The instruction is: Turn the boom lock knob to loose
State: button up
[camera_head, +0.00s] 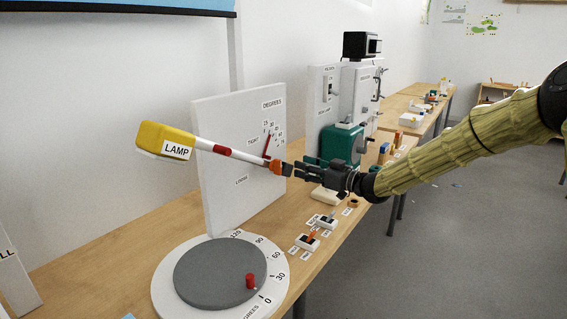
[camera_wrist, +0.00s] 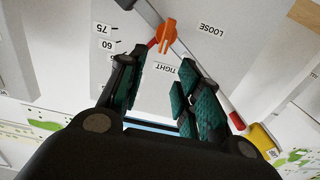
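The orange boom lock knob (camera_head: 276,167) sits at the boom's pivot on the upright white board (camera_head: 228,205). In the wrist view the knob (camera_wrist: 166,36) has a narrow grip, one end roughly toward the TIGHT label (camera_wrist: 168,69); the LOOSE label (camera_wrist: 212,28) is off to the right. The red and white boom (camera_head: 222,151) carries the yellow LAMP box (camera_head: 167,141) at its left end. My gripper (camera_head: 299,169) is open in front of the knob. In the wrist view its fingers (camera_wrist: 162,62) are apart, with the knob just beyond and between their tips; contact is unclear.
A grey turntable (camera_head: 220,272) with a red peg (camera_head: 250,281) lies in front of the board. Small switches (camera_head: 307,241) line the table's front edge. A green device (camera_head: 342,146) stands behind my gripper. The floor at right is clear.

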aim_at(281, 161)
jog(key=x, duration=0.9)
jog(key=shift+s+a+p, duration=0.1)
jog(key=shift+a+p, duration=0.05)
jog(key=shift+p, duration=0.15)
jog(key=shift+c, duration=0.2)
grip_shut()
